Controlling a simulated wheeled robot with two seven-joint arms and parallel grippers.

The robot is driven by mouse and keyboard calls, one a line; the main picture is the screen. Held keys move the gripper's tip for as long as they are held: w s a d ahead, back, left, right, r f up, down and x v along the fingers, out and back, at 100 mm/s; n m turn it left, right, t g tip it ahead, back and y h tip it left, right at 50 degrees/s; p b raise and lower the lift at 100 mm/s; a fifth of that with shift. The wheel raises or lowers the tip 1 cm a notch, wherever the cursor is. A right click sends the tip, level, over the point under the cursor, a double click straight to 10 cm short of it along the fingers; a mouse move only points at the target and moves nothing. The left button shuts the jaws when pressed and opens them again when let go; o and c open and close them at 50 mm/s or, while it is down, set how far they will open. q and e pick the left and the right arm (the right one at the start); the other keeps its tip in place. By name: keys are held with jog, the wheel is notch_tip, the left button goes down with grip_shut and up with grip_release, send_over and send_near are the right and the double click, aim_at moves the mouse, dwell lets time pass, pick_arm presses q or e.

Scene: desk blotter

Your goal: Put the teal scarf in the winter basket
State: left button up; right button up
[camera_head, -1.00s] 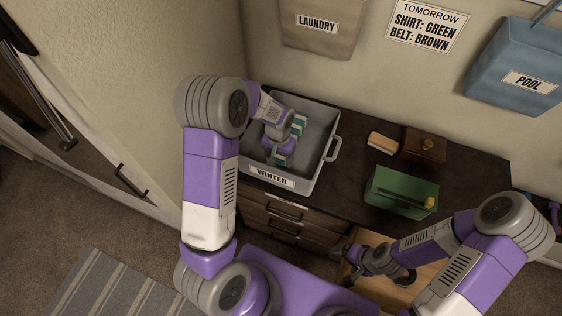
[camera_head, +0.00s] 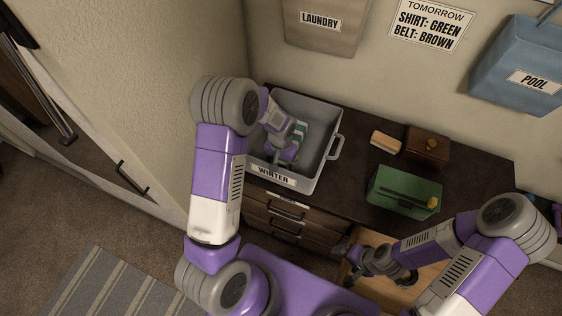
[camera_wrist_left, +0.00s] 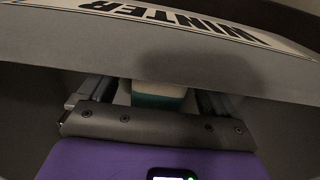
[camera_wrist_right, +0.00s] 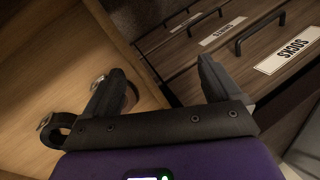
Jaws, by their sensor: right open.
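The grey winter basket (camera_head: 318,172) stands at the left end of the dark dresser top, its WINTER label facing the front. The teal and white striped scarf (camera_head: 301,131) is inside it, partly hidden by my left gripper. My left gripper (camera_head: 281,160) reaches down inside the basket, with its fingers apart. In the left wrist view, a white and teal part of the scarf (camera_wrist_left: 158,95) shows between the fingers, with gaps at its sides. My right gripper (camera_wrist_right: 160,70) is open and empty, low over an open wooden drawer.
A green box (camera_head: 403,193), a brown box (camera_head: 428,146) and a tan block (camera_head: 385,142) stand right of the basket. The laundry bag (camera_head: 325,30) and blue pool bag (camera_head: 518,62) hang on the wall. Closed drawers (camera_head: 285,215) are below the basket.

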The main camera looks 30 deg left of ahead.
pick_arm(q)
jog(key=shift+r, duration=0.15)
jog(key=shift+r, duration=0.35)
notch_tip(320, 180, up, 11)
jog(key=p, duration=0.2)
jog(key=shift+r, duration=0.15)
